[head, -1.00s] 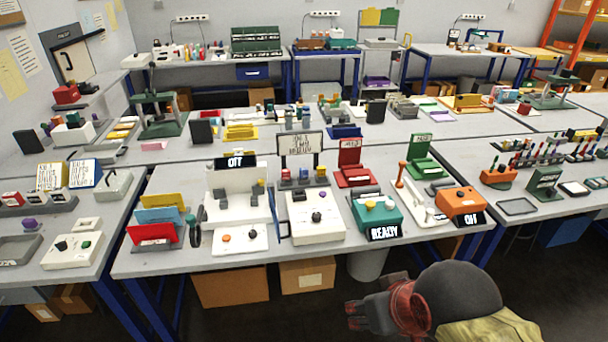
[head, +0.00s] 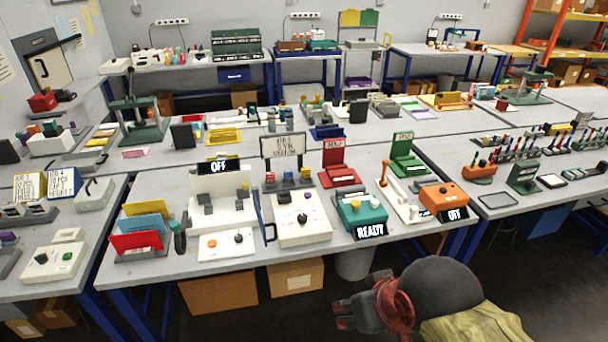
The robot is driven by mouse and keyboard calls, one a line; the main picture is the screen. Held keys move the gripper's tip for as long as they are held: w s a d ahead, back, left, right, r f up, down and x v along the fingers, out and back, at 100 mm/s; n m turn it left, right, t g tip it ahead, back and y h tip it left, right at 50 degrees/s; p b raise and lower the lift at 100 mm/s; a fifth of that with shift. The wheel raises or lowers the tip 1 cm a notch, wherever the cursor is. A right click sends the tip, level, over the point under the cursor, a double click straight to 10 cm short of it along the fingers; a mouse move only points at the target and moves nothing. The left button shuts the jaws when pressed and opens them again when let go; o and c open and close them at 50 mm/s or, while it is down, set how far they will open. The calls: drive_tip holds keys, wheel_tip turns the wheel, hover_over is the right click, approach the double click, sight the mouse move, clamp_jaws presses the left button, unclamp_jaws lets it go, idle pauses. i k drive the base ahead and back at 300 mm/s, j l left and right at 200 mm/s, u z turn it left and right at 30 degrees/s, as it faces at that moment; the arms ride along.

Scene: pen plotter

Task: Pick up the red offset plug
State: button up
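A small red plug (head: 270,178) stands at the left of a grey rack (head: 288,186), beside blue and yellow ones. It is small in the head view, so its offset shape cannot be made out. The rack is behind a white box with a dark knob (head: 301,218), below a board with handwriting (head: 283,146). My gripper (head: 343,314) is at the bottom of the view, in front of the table and well away from the plug. Nothing shows held in it, but its finger opening cannot be judged.
A white machine with an OFF sign (head: 219,167) stands left of the rack, with a thin blue upright piece (head: 260,216) at its right. The tabletop is crowded.

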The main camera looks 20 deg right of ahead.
sight(271, 180)
drive_tip(key=i+j+z, duration=0.2)
drive_tip(key=i, duration=0.35)
drive_tip(key=i+j+z, duration=0.2)
drive_tip(key=i, duration=0.4)
drive_tip(key=i+j+z, duration=0.2)
drive_tip(key=i+j, duration=0.2)
drive_tip(key=i, duration=0.1)
